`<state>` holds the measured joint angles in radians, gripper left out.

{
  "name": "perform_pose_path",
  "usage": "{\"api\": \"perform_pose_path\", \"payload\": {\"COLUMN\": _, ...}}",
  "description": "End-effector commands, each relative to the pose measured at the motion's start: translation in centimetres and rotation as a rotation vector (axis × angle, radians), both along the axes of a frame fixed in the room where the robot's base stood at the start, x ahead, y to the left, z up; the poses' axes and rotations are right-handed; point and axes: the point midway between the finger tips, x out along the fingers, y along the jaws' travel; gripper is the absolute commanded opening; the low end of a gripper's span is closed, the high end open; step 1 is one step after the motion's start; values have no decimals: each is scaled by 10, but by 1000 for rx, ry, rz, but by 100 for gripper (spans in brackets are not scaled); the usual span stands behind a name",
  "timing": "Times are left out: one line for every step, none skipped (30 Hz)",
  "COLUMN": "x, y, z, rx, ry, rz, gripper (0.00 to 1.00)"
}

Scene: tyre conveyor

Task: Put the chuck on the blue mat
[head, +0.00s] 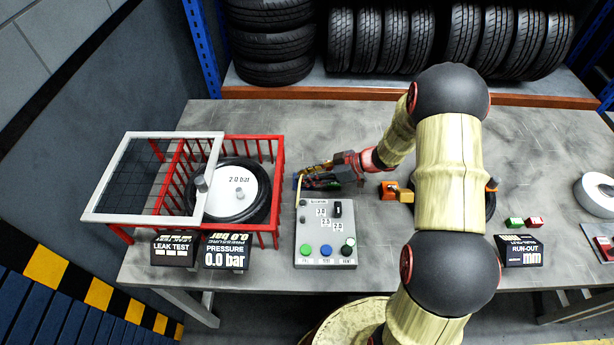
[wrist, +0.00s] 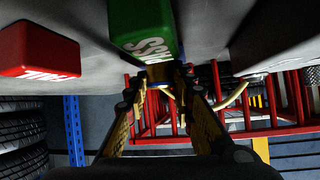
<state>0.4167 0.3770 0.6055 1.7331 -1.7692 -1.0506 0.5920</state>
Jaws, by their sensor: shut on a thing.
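My gripper (head: 306,180) is low over the bench between the red cage and the arm, its fingers pointing left. In the wrist view my gripper (wrist: 162,86) is shut on the chuck (wrist: 160,73), a small part mostly hidden between the fingertips. A yellow hose (head: 300,190) rises from the grey control panel to the fingertips. It also shows in the wrist view (wrist: 236,95). I cannot clearly make out the blue mat; only a small dark bluish patch shows by the fingertips in the head view.
The grey control panel (head: 325,234) stands just in front of my gripper. The red cage (head: 278,175) holds a tyre (head: 262,205) on the left. In the wrist view a green PASS block (wrist: 142,30) and red FAIL block (wrist: 38,50) are close by. Bench right of my gripper holds an orange part (head: 388,190).

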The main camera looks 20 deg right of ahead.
Motion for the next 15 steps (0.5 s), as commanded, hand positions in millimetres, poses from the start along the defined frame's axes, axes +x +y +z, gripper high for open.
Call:
{"api": "perform_pose_path", "payload": {"x": 0, "y": 0, "z": 1, "rx": 0, "ry": 0, "rz": 0, "gripper": 0}}
{"api": "perform_pose_path", "payload": {"x": 0, "y": 0, "z": 1, "rx": 0, "ry": 0, "rz": 0, "gripper": 0}}
{"api": "perform_pose_path", "payload": {"x": 0, "y": 0, "z": 1, "rx": 0, "ry": 0, "rz": 0, "gripper": 0}}
{"api": "perform_pose_path", "payload": {"x": 0, "y": 0, "z": 1, "rx": 0, "ry": 0, "rz": 0, "gripper": 0}}
{"api": "perform_pose_path", "payload": {"x": 0, "y": 0, "z": 0, "rx": 0, "ry": 0, "rz": 0, "gripper": 0}}
{"api": "perform_pose_path", "payload": {"x": 0, "y": 0, "z": -1, "rx": 1, "ry": 1, "rz": 0, "gripper": 0}}
{"api": "perform_pose_path", "payload": {"x": 0, "y": 0, "z": -1, "rx": 0, "ry": 0, "rz": 0, "gripper": 26}}
{"api": "perform_pose_path", "payload": {"x": 0, "y": 0, "z": -1, "rx": 0, "ry": 0, "rz": 0, "gripper": 27}}
{"api": "perform_pose_path", "payload": {"x": 0, "y": 0, "z": -1, "rx": 0, "ry": 0, "rz": 0, "gripper": 30}}
{"api": "perform_pose_path", "payload": {"x": 0, "y": 0, "z": -1, "rx": 0, "ry": 0, "rz": 0, "gripper": 31}}
{"api": "perform_pose_path", "payload": {"x": 0, "y": 0, "z": -1, "rx": 0, "ry": 0, "rz": 0, "gripper": 33}}
{"api": "perform_pose_path", "payload": {"x": 0, "y": 0, "z": -1, "rx": 0, "ry": 0, "rz": 0, "gripper": 35}}
{"api": "perform_pose_path", "payload": {"x": 0, "y": 0, "z": -1, "rx": 0, "ry": 0, "rz": 0, "gripper": 37}}
{"api": "perform_pose_path", "payload": {"x": 0, "y": 0, "z": -1, "rx": 0, "ry": 0, "rz": 0, "gripper": 39}}
{"api": "perform_pose_path", "payload": {"x": 0, "y": 0, "z": -1, "rx": 0, "ry": 0, "rz": 0, "gripper": 41}}
